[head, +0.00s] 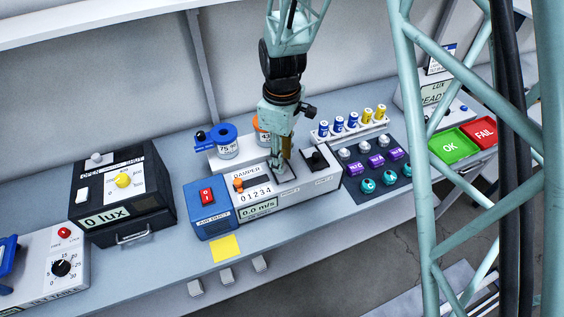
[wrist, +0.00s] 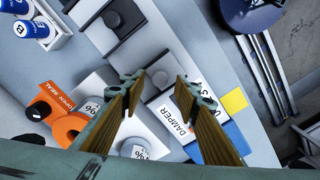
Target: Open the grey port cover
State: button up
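The grey port cover (wrist: 172,66) is a light grey square plate with a small round knob, in a dark frame on top of the white damper unit (head: 262,207). My gripper (wrist: 163,84) is over it, with its two tan fingers apart on either side of the knob in the wrist view. No object is held between them. In the head view my gripper (head: 279,168) points down at the unit and hides part of the cover. I cannot tell whether the fingers touch the cover. The cover looks closed.
A dark square with a black knob (head: 317,159) is beside the cover on the same unit. An orange damper lever (head: 239,184) and a blue box with a red switch (head: 207,197) are to the left. Orange and blue spools (head: 223,139) stand behind. Sensors on a dark mat (head: 378,167) are to the right.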

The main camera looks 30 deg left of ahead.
jog(key=shift+f, duration=1.1)
jog(key=shift+c, duration=0.7)
grip_shut()
